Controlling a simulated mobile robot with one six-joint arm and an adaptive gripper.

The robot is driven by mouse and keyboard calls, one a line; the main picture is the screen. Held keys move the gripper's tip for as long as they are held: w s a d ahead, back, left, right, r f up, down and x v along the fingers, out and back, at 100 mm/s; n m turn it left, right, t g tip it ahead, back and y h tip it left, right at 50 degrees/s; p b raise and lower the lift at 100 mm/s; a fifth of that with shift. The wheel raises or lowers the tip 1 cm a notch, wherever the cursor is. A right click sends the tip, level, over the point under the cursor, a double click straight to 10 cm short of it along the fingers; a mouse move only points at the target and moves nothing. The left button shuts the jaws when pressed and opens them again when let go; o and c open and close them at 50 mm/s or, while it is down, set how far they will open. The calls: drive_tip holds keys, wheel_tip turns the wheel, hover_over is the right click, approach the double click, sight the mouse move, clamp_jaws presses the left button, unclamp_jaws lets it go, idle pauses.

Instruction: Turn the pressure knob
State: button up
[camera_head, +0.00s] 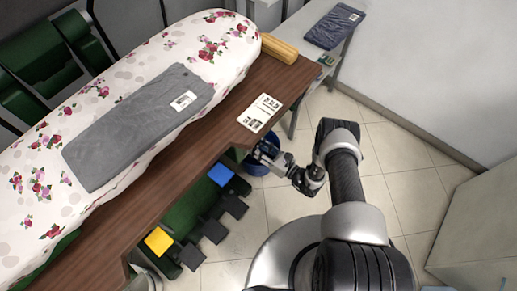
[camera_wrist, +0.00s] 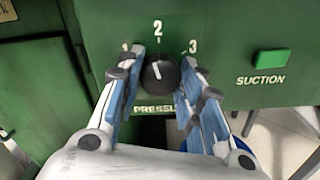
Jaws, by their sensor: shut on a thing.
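The pressure knob (camera_wrist: 160,74) is a round black knob with a white pointer line, on a green panel, in the wrist view. The numbers 1, 2 and 3 are marked around it, and its line points up near the 2. My gripper (camera_wrist: 160,80) has its blue-padded fingers on both sides of the knob and is shut on it. The fingers partly cover the 1 and the "PRESSURE" label. In the head view my gripper (camera_head: 262,155) is at the edge of the wooden board, and the knob is hidden there.
A green SUCTION button (camera_wrist: 271,62) is right of the knob. In the head view, a floral ironing board (camera_head: 120,75) carries a folded grey garment (camera_head: 140,125). A printed card (camera_head: 260,112) lies on the brown wooden edge (camera_head: 150,190). Blue and yellow pedals (camera_head: 220,174) sit below. Tiled floor is clear at right.

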drive_tip(key=shift+s+m, duration=0.1)
drive_tip(key=shift+m, duration=1.1)
drive_tip(key=o, duration=1.1)
drive_tip(key=v, duration=1.2)
